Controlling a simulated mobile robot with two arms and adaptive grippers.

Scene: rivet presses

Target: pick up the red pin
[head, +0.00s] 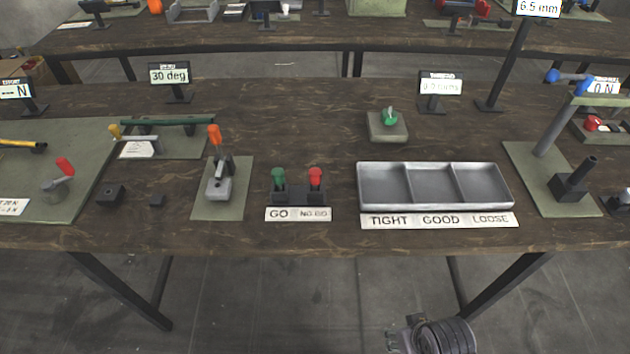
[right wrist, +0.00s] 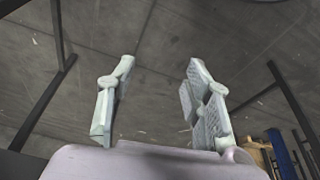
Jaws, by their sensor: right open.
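The red pin (head: 316,175) stands upright in the right side of a small dark holder (head: 297,196) on the table. A green pin (head: 279,177) stands in the holder's left side. A label (head: 298,214) reading GO and NO GO lies in front of it. My right arm shows at the bottom of the head view, below and to the right of the red pin, in front of the table edge. In the right wrist view my right gripper (right wrist: 160,75) is open and empty, with only floor between its fingers. My left gripper is not in view.
A metal tray (head: 435,166) with three compartments, labelled TIGHT, GOOD and LOOSE, sits right of the holder. An orange-handled clamp (head: 218,184) on a green mat stands left. Dark table (head: 290,130) is bare behind the holder. Table legs stand below.

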